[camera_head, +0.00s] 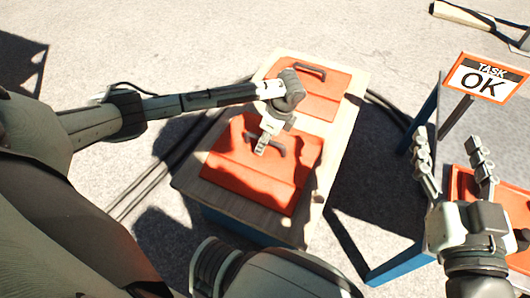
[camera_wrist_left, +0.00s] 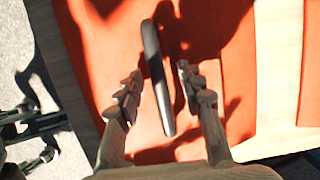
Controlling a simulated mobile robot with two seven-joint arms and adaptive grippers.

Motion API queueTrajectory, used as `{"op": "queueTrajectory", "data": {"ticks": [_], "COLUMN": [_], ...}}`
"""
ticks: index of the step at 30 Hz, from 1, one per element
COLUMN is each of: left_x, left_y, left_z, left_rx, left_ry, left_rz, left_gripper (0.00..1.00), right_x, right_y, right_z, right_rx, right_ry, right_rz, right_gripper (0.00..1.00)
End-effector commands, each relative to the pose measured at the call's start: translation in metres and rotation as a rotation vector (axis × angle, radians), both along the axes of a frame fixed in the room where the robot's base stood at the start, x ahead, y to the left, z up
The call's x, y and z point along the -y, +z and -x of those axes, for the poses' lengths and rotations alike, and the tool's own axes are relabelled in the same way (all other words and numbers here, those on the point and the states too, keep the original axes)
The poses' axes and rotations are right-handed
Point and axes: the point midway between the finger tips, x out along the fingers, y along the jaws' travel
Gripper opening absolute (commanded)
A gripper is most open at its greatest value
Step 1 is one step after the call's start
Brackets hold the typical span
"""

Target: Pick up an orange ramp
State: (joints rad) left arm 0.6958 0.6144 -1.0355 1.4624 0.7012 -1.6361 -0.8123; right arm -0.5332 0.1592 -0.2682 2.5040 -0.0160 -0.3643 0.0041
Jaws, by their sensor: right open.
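Two orange ramps with dark handles lie on a wooden-topped table (camera_head: 195,184): a near ramp (camera_head: 235,175) and a far ramp (camera_head: 325,98). My left gripper (camera_head: 262,148) is over the near ramp at its handle (camera_head: 279,145). In the left wrist view the fingers (camera_wrist_left: 160,90) are open, one on each side of the dark handle (camera_wrist_left: 152,50), with visible gaps. Shadows fall across this ramp. My right gripper (camera_head: 454,162) is open and empty at the right, beside another orange piece (camera_head: 514,207), which is partly hidden by my arm and the frame edge.
A sign reading "TASK OK" (camera_head: 487,80) stands on a post at the right. A blue-framed table (camera_head: 400,262) stands below my right gripper. Dark cables (camera_head: 165,165) run along the pale ground beside the wooden table. Open ground separates the two tables.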

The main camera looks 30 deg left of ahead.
Motion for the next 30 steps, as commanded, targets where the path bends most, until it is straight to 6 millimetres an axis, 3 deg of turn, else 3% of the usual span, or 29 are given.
{"op": "queueTrajectory", "data": {"ticks": [21,30], "left_x": [0.0003,0.0004], "left_y": [-0.0044,-0.0043], "left_z": [0.0003,0.0002], "left_rx": [0.000,0.000], "left_ry": [-0.001,-0.001], "left_rz": [0.000,0.001], "left_gripper": [0.38,0.03], "right_x": [0.0001,0.0001], "right_y": [0.0068,0.0068], "right_z": [0.0001,0.0001], "right_rx": [-0.001,-0.001], "right_ry": [0.000,0.000], "right_rz": [0.000,0.000], "right_gripper": [0.61,0.61]}}
